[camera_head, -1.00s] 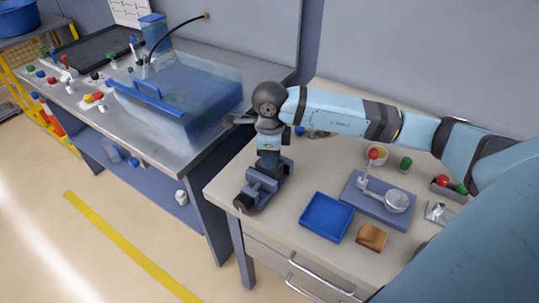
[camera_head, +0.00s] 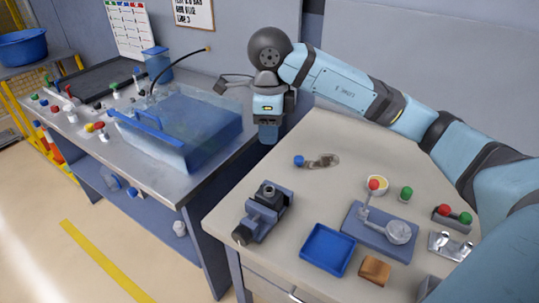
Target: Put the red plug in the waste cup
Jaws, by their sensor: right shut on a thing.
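My right gripper (camera_head: 268,138) points down in the air near the gap between the two benches. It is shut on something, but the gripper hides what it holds. A dark blue-grey vise-like block (camera_head: 265,210) with a dark round top stands on the beige table, below and apart from the gripper. A small pale cup with yellow inside (camera_head: 381,179), perhaps the waste cup, stands towards the table's back. A red knob (camera_head: 374,184) on a lever partly overlaps it. A red-topped piece (camera_head: 443,210) sits in a small rack at the right; I cannot tell whether it is a plug. My left gripper is out of view.
A blue tray (camera_head: 328,249), a brown block (camera_head: 375,269) and a blue-based lever fixture (camera_head: 383,235) occupy the table's front. A green-topped piece (camera_head: 406,193) stands beside the cup. A translucent blue tank (camera_head: 190,125) fills the left bench's near end.

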